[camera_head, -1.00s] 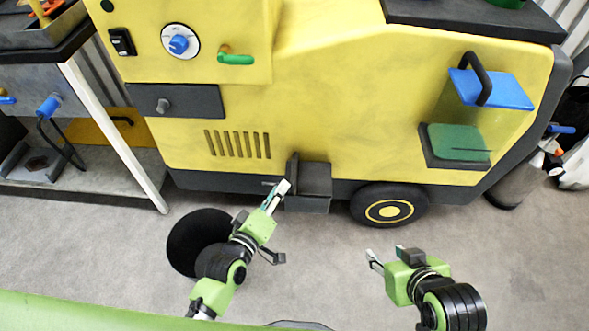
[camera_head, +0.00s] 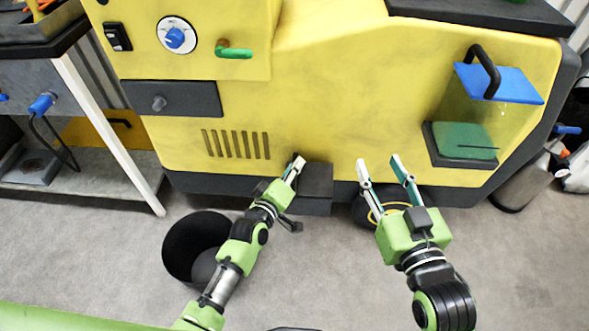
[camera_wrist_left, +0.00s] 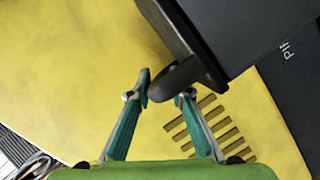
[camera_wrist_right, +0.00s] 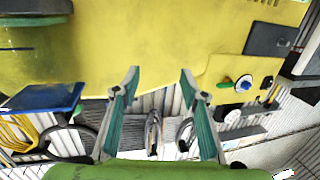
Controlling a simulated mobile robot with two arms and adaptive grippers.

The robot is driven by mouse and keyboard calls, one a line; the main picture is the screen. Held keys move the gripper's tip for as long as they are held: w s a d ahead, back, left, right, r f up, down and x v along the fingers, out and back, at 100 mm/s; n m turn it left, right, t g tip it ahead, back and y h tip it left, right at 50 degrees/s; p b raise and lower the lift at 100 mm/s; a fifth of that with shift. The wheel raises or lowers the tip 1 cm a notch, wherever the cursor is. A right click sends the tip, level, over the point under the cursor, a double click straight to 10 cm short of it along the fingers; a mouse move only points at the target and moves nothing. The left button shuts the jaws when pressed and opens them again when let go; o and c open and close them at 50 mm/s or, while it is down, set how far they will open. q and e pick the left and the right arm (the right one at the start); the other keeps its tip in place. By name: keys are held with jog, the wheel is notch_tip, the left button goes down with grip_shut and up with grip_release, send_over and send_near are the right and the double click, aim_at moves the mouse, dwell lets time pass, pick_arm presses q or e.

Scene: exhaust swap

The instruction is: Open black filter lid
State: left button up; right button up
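The black filter unit (camera_head: 316,183) is a dark box low on the front of the yellow machine. In the left wrist view the dark box (camera_wrist_left: 255,35) carries partly cut-off white lettering, and a rounded black tab (camera_wrist_left: 178,78) sticks out from its edge. My left gripper (camera_head: 296,168) is at the box's left side. In the left wrist view its fingertips (camera_wrist_left: 164,92) lie on either side of the tab; I cannot tell whether they clamp it. My right gripper (camera_head: 383,165) is open and empty, in front of the machine to the right of the box.
The right gripper is in front of the wheel (camera_head: 370,207). A clear container with a blue lid (camera_head: 500,82) is on the machine's right side. A black round bin (camera_head: 190,240) stands beneath my left arm. A bench (camera_head: 110,135) stands at the left.

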pick_arm(q)
jog(key=shift+w+f, duration=0.1)
jog(key=shift+w, duration=0.1)
grip_shut()
